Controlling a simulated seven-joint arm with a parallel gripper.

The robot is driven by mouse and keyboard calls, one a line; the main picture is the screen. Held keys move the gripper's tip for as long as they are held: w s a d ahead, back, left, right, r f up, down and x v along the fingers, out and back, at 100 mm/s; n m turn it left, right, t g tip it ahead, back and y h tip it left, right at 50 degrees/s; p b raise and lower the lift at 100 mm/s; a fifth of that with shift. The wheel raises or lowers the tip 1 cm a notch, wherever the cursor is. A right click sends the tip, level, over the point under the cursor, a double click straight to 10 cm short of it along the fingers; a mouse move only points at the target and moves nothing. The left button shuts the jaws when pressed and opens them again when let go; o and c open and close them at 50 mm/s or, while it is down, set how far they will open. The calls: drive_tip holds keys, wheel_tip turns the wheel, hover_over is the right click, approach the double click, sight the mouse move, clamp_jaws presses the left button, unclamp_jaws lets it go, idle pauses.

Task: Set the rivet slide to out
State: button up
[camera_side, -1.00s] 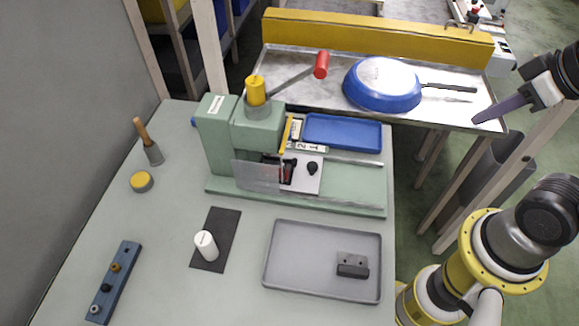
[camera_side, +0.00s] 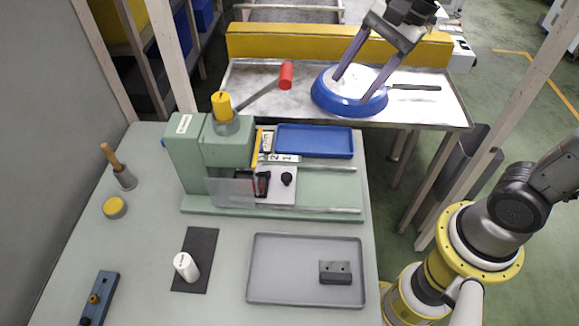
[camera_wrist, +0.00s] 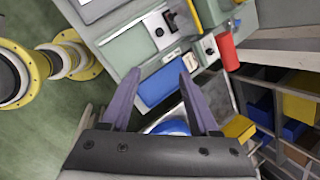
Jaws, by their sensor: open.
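The rivet slide (camera_side: 275,196) is a pale grey plate with a black knob (camera_side: 287,179) on the green press's rails. It sits at the left end, by the press head and clear guard, with bare rail to its right. A black and red part stands at its left, partly behind the guard. The plate also shows in the wrist view (camera_wrist: 148,24). My gripper (camera_side: 353,87) is open and empty, fingers pointing down over the blue pan, behind and right of the slide and well apart from it. Both fingers show in the wrist view (camera_wrist: 160,74).
The press (camera_side: 190,150) has a red-tipped lever (camera_side: 286,75) sticking up. A blue tray (camera_side: 315,141) lies behind the rails. The blue pan (camera_side: 348,105) rests on the metal conveyor (camera_side: 430,107). A grey tray (camera_side: 290,270) with a dark block (camera_side: 335,272) lies in front.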

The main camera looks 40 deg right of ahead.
drive_tip(key=w+a+f+m+g, duration=0.1)
drive_tip(key=w+a+f+m, duration=0.15)
drive_tip(key=w+f, duration=0.2)
drive_tip(key=g, duration=0.2)
approach(287, 175)
drive_tip(key=shift+y, duration=0.3)
drive_tip(key=x, duration=0.8)
drive_tip(key=shift+d+f, duration=0.2)
clamp_jaws()
drive_tip(key=shift+r, duration=0.1)
idle(0.5)
